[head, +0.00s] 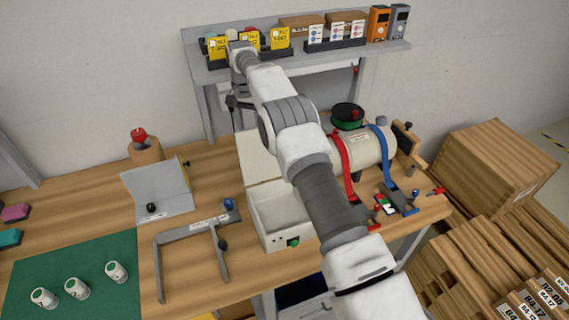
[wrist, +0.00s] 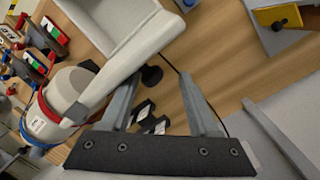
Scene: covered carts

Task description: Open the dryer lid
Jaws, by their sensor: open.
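The dryer is a cream box (head: 272,240) on the wooden bench, with a green button on its front. Its lid (head: 258,158) stands raised at the back edge, and part of the open inside shows. In the wrist view the lid (wrist: 135,62) shows nearly edge-on, with the pale box interior (wrist: 112,30) beyond it. My gripper (wrist: 158,82) is open, with nothing between its fingers. It is behind the lid, with one finger close to the lid's edge; I cannot tell if they touch. In the head view my arm hides part of the box and lid.
A cream cylinder (head: 370,150) with red and blue straps stands right of the dryer. A grey bracket frame (head: 190,231) and a grey angled stand (head: 165,201) are at left. A shelf (head: 300,62) with boxes runs behind. A green mat (head: 95,258) holds small jars.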

